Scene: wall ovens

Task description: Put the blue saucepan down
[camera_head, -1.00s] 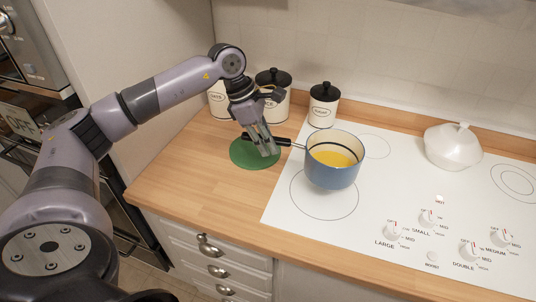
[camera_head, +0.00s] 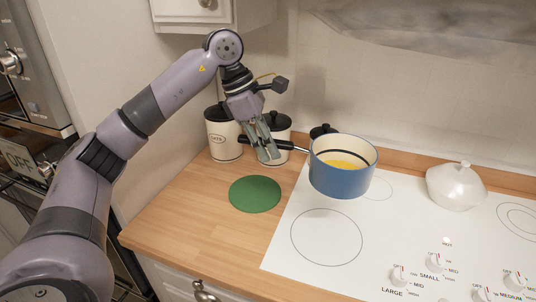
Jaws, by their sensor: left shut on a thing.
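The blue saucepan (camera_head: 342,178) has a cream inside with yellow liquid in it. It is held upright, and it appears raised above the white cooktop near the back left burner. My left gripper (camera_head: 268,153) is shut on its dark handle, to the left of the pan. A round green mat (camera_head: 255,194) lies bare on the wooden counter, below and a little left of the gripper. My right gripper is not in view.
White canisters with black lids (camera_head: 223,135) stand at the back wall behind the gripper; one is mostly hidden by the pan. A white lidded dish (camera_head: 456,187) sits on the right of the cooktop (camera_head: 285,248). The front left burner and the left counter (camera_head: 180,222) are clear.

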